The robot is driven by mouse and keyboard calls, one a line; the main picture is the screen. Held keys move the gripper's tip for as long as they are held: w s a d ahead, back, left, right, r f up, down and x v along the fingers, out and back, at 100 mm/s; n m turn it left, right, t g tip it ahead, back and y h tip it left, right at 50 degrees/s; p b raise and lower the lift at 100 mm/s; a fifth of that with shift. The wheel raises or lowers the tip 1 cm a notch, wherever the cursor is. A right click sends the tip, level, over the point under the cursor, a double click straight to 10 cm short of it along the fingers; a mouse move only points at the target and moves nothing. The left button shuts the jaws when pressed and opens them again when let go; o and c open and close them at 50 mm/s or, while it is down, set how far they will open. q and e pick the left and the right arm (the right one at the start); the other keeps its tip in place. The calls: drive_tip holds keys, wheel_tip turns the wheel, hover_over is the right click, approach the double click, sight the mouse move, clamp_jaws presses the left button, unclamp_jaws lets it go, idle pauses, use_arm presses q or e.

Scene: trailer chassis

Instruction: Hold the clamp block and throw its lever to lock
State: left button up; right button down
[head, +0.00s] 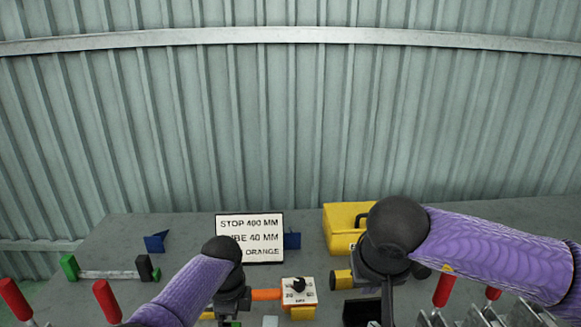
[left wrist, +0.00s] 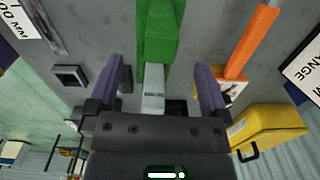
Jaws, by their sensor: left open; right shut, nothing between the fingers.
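A green block (left wrist: 160,35) with a pale grey piece (left wrist: 153,92) on its near end shows in the left wrist view; I take it to be the clamp block and its lever, though I cannot be sure. My left gripper (left wrist: 158,72) is open, its two purple fingers on either side of the pale grey piece with gaps. In the head view my left gripper (head: 232,304) hides most of what lies under it. My right gripper (head: 387,303) is shut and empty, apart from the block, right of the dial box. Its fingertips are hard to make out.
An orange rod (head: 266,295) runs to a white-faced dial box (head: 299,291). A sign (head: 249,224) and a yellow box (head: 341,226) stand behind. Red-handled clamps (head: 107,300) stand at left. Grey bench (head: 110,232) is clear at the back left.

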use_arm(q)
wheel_tip(320, 180, up, 2)
drive_tip(key=shift+r+p, duration=0.25)
drive_tip(key=shift+p, duration=0.4)
drive_tip(key=shift+f, duration=0.15)
wheel_tip(320, 180, up, 12)
